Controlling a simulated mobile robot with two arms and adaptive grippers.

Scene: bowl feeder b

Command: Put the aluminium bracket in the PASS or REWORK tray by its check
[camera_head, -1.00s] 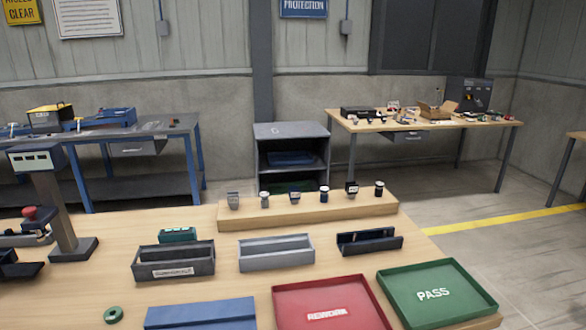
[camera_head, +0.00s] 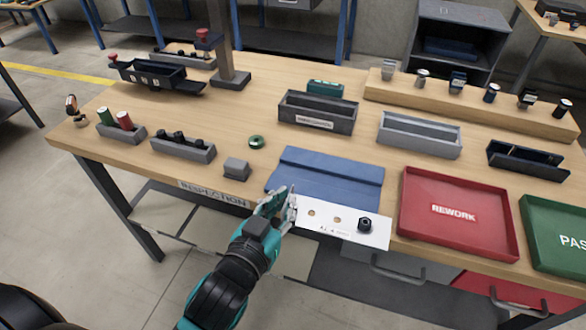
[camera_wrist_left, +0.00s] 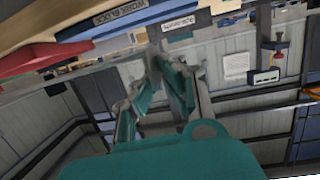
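My left gripper (camera_head: 277,204) is at the table's front edge, by the left end of a white plate and in front of the blue mat. The red REWORK tray (camera_head: 430,190) lies right of the mat and looks empty. The green PASS tray (camera_head: 552,215) is at the right edge, partly cut off. The white plate (camera_head: 318,228) has two round marks and a black nut-like part (camera_head: 365,225) on it. I cannot surely identify the aluminium bracket. My right gripper is not in view.
The blue mat (camera_head: 330,175) is bare. A small grey block (camera_head: 236,168) and a green ring (camera_head: 257,142) are left of it. Grey bins (camera_head: 318,117) (camera_head: 419,135) stand behind. Holders with plugs (camera_head: 183,148) are at the left. A raised wooden shelf (camera_head: 450,100) is at the back right.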

